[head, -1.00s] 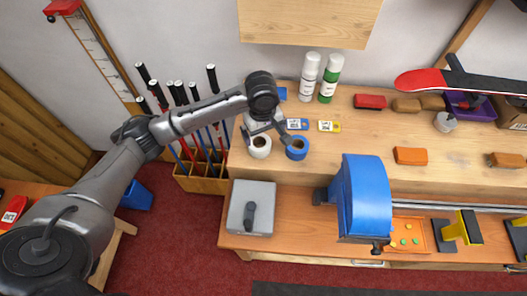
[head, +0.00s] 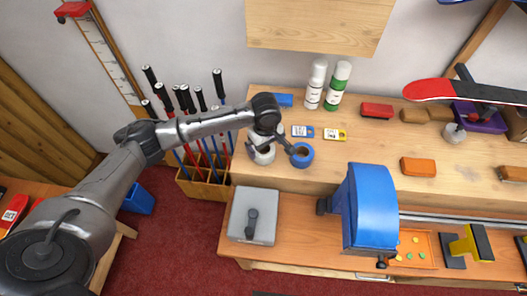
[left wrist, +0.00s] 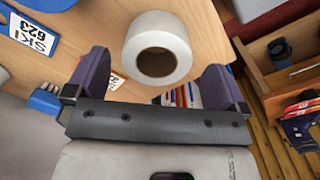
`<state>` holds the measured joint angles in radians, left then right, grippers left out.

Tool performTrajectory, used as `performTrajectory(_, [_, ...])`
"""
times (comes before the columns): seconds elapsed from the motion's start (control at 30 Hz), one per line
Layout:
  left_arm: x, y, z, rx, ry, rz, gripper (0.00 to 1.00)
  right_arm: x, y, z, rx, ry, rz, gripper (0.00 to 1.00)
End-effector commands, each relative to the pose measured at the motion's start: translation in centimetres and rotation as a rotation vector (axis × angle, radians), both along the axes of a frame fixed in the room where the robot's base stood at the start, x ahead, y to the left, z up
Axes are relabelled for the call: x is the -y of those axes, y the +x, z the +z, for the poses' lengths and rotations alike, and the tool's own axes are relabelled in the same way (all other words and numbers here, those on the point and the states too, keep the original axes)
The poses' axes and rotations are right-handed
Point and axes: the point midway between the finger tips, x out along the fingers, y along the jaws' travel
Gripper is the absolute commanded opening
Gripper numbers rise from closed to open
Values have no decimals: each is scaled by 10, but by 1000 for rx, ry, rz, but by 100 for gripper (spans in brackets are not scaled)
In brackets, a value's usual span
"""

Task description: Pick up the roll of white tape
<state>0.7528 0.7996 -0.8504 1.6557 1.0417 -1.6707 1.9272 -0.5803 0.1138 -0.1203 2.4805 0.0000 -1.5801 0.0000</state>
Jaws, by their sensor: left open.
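The roll of white tape (head: 262,156) stands on the raised wooden shelf of the bench, left of a roll of blue tape (head: 303,155). My left gripper (head: 268,146) is over the white roll and partly hides it. In the left wrist view, the white roll (left wrist: 160,28) shows its round hole and lies between and beyond the two fingers of my open left gripper (left wrist: 158,82). No finger visibly grips it. My right gripper is not in view.
A wooden rack (head: 205,185) of dark-handled poles is to the left. A grey box (head: 253,215) and a blue machine (head: 370,208) stand on the lower bench in front.

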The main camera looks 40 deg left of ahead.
Motion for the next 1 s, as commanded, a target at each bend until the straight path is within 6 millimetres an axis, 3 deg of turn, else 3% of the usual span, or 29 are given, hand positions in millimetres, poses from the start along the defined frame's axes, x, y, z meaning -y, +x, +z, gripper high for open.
performTrajectory(0.33, [-5, 2, -42, -3, 1, 0, 100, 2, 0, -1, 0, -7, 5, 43])
performTrajectory(0.7, [-5, 2, -48, -1, 1, -1, 99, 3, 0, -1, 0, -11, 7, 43])
performTrajectory(1.0, [-5, 2, -48, -1, 1, -1, 70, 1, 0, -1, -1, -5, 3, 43])
